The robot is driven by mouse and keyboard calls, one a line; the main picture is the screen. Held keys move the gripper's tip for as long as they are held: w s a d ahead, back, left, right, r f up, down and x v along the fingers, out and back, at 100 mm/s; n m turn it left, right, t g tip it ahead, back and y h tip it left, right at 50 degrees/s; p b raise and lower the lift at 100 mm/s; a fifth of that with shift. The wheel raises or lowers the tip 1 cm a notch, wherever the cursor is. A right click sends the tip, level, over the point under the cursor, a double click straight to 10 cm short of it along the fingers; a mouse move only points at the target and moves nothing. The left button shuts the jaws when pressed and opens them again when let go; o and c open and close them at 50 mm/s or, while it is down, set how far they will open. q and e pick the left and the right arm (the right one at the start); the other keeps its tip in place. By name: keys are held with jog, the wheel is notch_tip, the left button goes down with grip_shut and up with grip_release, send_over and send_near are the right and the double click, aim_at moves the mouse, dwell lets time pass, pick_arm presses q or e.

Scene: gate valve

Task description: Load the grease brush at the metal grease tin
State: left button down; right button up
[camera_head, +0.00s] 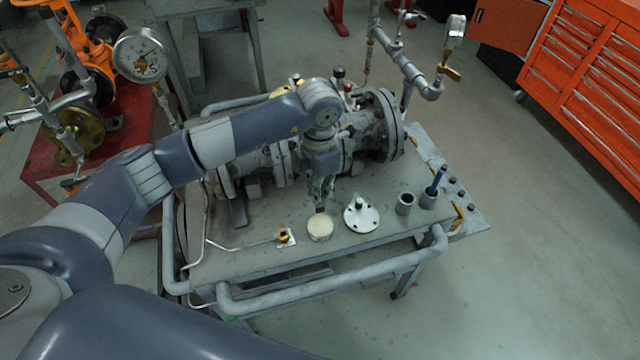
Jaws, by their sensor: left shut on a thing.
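My left gripper (322,185) points straight down over the front part of the grey table and is shut on the grease brush (320,209). Only the dark lower end of the brush shows below the fingers; the rest is hidden by the gripper. The metal grease tin (320,234) is a small round tin with a cream-coloured top, standing on the table directly under the brush. The brush end is at the tin's far rim in the picture; I cannot tell whether it touches the grease. My right gripper is not in view.
A white flanged disc (361,219) stands just right of the tin. Two grey cups stand further right, one holding a blue-handled tool (436,180). A brass fitting (283,236) lies left. The large valve body (373,135) lies behind. A pipe rail (330,278) edges the table's front.

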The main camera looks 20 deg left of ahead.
aim_at(320, 206)
pick_arm(q)
jog(key=shift+f+b, duration=1.5)
jog(key=shift+f, duration=1.55)
jog(key=shift+f+b, duration=0.45)
jog(key=shift+f, duration=0.05)
jog(key=shift+f, duration=0.1)
dwell(0.4)
notch_tip(320, 206, up, 2)
jog(key=shift+r+p, duration=0.1)
jog(key=shift+p, duration=0.25)
jog(key=shift+r+p, duration=1.3)
jog(key=shift+r, duration=1.2)
